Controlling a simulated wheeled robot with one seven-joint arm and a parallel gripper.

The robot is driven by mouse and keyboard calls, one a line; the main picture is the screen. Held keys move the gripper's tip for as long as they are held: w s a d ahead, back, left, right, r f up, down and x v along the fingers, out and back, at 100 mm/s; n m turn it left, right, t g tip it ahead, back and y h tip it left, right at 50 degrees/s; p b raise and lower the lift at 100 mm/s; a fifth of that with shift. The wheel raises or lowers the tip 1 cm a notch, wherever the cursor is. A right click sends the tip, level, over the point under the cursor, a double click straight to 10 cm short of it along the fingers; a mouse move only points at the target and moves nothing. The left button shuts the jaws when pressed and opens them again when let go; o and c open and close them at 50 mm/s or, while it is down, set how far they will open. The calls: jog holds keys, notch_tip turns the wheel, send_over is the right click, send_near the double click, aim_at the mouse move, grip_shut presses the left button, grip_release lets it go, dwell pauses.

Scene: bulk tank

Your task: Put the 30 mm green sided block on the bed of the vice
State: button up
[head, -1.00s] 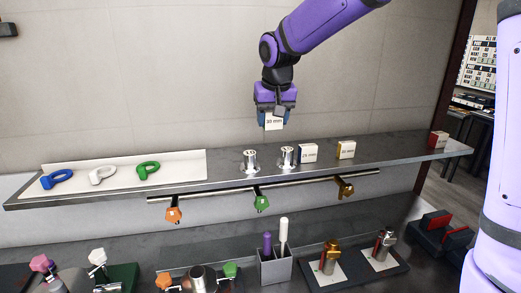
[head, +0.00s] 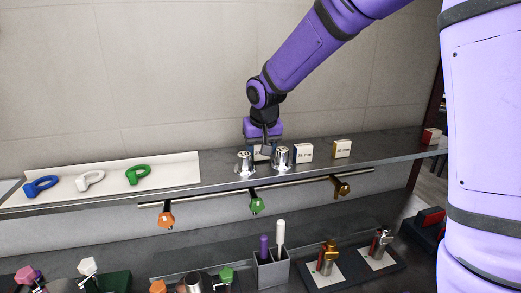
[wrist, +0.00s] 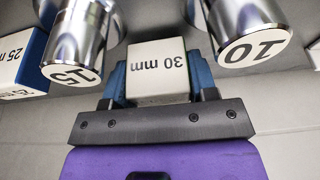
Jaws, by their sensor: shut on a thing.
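A white-faced block marked 30 mm (wrist: 158,72) is held between the blue fingers of my gripper (wrist: 160,80). In the head view my gripper (head: 263,143) is low at the steel shelf, behind and between two shiny cylinders, and the block is mostly hidden there. I cannot tell whether the block touches the shelf. A dark fixture with red parts (head: 431,217), possibly the vice, stands at the lower right, partly covered by my arm.
Close beside the block are cylinders marked 15 (wrist: 75,45) and 10 (wrist: 250,35). A blue-sided 25 mm block (head: 303,152), a yellow-sided block (head: 341,149) and a red-sided block (head: 431,136) stand along the shelf (head: 220,172). Coloured knobs hang below on a rail.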

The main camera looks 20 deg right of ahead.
jog(key=shift+f, duration=0.2)
jog(key=shift+f, duration=0.1)
jog(key=o, duration=0.6)
jog(key=shift+o, duration=0.2)
